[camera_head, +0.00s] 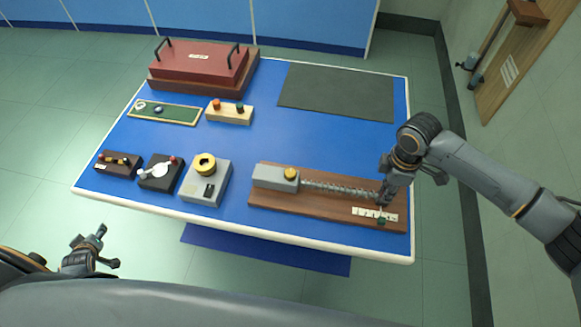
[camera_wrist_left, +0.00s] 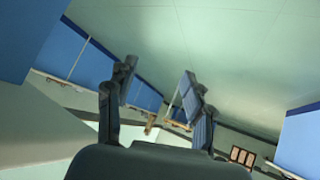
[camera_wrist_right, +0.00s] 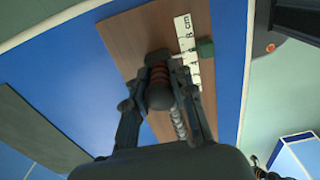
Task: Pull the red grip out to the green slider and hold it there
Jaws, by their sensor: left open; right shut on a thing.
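A spring (camera_head: 340,188) stretches along a brown wooden board (camera_head: 300,209) from a grey block (camera_head: 275,177) towards my right gripper (camera_head: 385,196). That gripper is shut on the red grip, which the fingers hide in the head view. In the right wrist view a dark rounded piece with reddish bands, the red grip (camera_wrist_right: 159,76), sits between the fingers. The green slider (camera_head: 382,221) is on the white scale (camera_head: 366,212) beside the gripper; it also shows in the right wrist view (camera_wrist_right: 205,48). They look roughly level along the board. My left gripper (camera_head: 97,252) is open and empty, off the table.
On the blue table stand a grey box with a yellow dial (camera_head: 206,182), a black device (camera_head: 160,173), a brown device (camera_head: 117,163), a wooden block with knobs (camera_head: 229,112), a green tray (camera_head: 180,115) and a red case (camera_head: 200,62). A dark mat (camera_head: 337,91) lies bare.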

